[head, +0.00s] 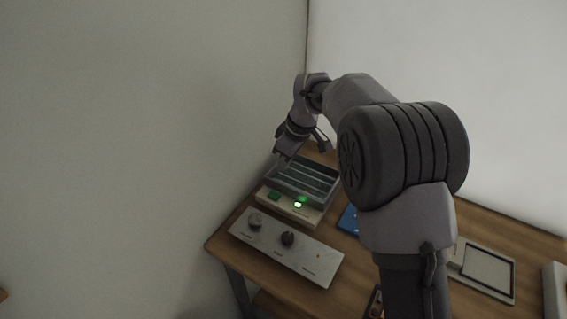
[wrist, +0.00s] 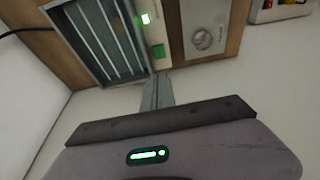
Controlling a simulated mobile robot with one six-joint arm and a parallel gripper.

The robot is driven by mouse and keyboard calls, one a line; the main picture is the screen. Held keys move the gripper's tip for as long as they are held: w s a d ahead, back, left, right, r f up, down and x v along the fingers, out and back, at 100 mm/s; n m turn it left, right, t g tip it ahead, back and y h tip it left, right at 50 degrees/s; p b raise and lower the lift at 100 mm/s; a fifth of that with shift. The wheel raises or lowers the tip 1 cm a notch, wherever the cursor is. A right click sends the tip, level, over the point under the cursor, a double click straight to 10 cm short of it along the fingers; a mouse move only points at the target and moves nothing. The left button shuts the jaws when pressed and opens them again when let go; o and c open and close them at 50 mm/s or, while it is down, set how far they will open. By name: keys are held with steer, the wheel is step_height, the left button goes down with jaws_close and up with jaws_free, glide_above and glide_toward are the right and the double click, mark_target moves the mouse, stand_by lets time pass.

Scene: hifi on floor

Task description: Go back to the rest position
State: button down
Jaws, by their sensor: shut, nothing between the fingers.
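My gripper (head: 281,163) is at the left edge of a device with a dark slatted tray (head: 329,180) on top. Its fingers point down, and they look shut and empty. In the wrist view my gripper (wrist: 158,78) shows as a narrow grey pair of fingers close together. The slatted tray (wrist: 76,28) is at the upper left there. I cannot tell whether the fingertips touch the device. My arm is stretched out over the table.
A wooden table (head: 218,243) stands in the wall corner. A panel with knobs (head: 300,262) lies in front of the device. A blue object (head: 348,219) and a framed pad (head: 488,270) lie to the right.

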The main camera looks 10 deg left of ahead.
steer(key=s+d+r+m+t+b, duration=0.3)
steer(key=s+d+r+m, duration=0.7)
steer(key=s+d+r, duration=0.4)
steer(key=s+d+f+m, duration=0.2)
steer(key=s+d+m, duration=0.2)
steer(key=s, duration=0.5)
steer(key=s+d+f+m+t+h+b, duration=0.1)
steer(key=s+d+f+m, duration=0.2)
steer(key=s, duration=0.5)
steer(key=shift+s+d+f+m+t, duration=0.15)
steer(key=shift+s+d+m+t, duration=0.25)
steer(key=shift+m, duration=0.3)
steer(key=shift+d, duration=0.1)
stand_by(4.1)
